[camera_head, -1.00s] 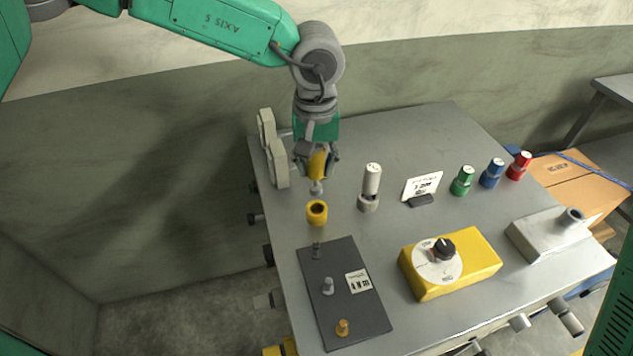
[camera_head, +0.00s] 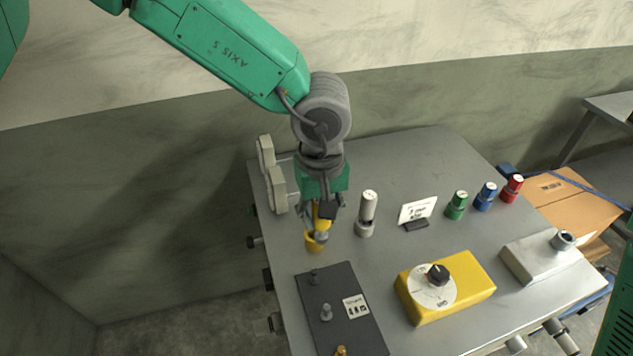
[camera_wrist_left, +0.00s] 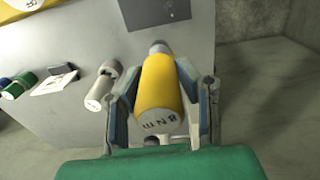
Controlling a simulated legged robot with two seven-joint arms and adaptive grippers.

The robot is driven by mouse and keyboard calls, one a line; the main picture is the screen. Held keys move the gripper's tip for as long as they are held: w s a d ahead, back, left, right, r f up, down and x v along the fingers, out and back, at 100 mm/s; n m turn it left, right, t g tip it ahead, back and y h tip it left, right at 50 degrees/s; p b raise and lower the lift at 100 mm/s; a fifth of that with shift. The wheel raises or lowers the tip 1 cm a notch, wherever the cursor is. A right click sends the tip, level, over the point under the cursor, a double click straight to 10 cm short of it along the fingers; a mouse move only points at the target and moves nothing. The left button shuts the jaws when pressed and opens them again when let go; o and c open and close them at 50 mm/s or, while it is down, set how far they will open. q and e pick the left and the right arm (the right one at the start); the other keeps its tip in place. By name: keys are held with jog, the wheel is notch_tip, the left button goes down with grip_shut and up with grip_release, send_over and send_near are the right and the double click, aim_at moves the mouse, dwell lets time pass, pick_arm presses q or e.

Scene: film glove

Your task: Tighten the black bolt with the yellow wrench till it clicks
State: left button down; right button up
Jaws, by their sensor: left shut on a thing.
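My left gripper (camera_head: 321,214) is shut on the yellow wrench (camera_head: 323,220), a stubby cylinder with a grey tip. In the left wrist view the wrench (camera_wrist_left: 161,88) sits between both fingers, its end marked "8 Nm". In the head view the grey tip overlaps the yellow ring-shaped holder (camera_head: 313,244); whether they touch I cannot tell. The black bolt (camera_head: 314,277) stands at the far end of the dark plate (camera_head: 352,331), nearer the front than the wrench. My right gripper is out of view.
A silver bolt (camera_head: 326,312) and a brass bolt (camera_head: 341,350) stand on the plate. A white-grey cylinder tool (camera_head: 367,207) stands close right of my gripper. A small sign (camera_head: 416,211) and a yellow dial box (camera_head: 463,284) are farther right. Pale brackets (camera_head: 277,190) stand left.

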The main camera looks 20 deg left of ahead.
aim_at(317, 227)
pick_arm(q)
jog(key=s, duration=0.1)
jog(key=s+n, duration=0.1)
jog(key=s+n+p, duration=0.1)
jog(key=shift+d+r, duration=0.1)
jog(key=shift+r, duration=0.15)
jog(key=shift+s+f+n, duration=0.25)
jog(key=shift+s+n, duration=0.2)
jog(key=shift+n, duration=0.05)
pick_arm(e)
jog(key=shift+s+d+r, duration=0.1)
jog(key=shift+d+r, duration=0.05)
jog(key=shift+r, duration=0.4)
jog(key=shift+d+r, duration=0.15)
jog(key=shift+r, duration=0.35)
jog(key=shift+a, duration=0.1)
pick_arm(q)
jog(key=shift+a+p, duration=0.2)
jog(key=shift+p, duration=0.1)
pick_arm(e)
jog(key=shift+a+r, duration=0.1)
pick_arm(q)
jog(key=shift+d+f+b, duration=0.15)
jog(key=shift+f+b, duration=0.4)
jog(key=shift+f, duration=1.6)
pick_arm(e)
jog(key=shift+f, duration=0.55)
